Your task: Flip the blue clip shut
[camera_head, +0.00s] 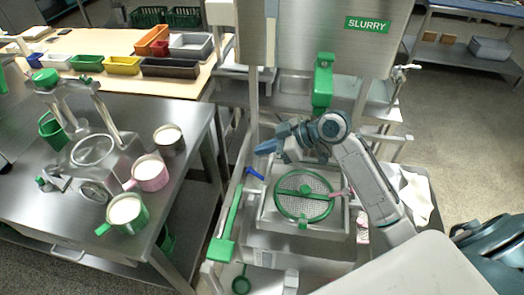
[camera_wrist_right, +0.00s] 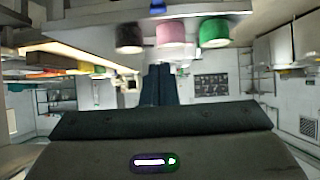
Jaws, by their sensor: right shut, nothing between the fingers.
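The blue clip (camera_head: 254,173) is a small blue lever at the left edge of the machine's sieve housing, left of the round green-rimmed mesh (camera_head: 303,194). It slants up and to the left. My right gripper (camera_head: 262,149) is shut and empty, pointing left, above the clip in the picture and apart from it. In the right wrist view the shut fingers (camera_wrist_right: 160,85) show dark blue, and a small blue piece (camera_wrist_right: 157,6), probably the clip, is at the top edge. My left gripper is not in view.
A green handle (camera_head: 322,82) hangs above my right wrist. A long green lever (camera_head: 228,225) stands left of the housing. A pink handle (camera_head: 342,193) is at the mesh's right. Green, pink and dark cups (camera_head: 150,174) stand on the left steel table.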

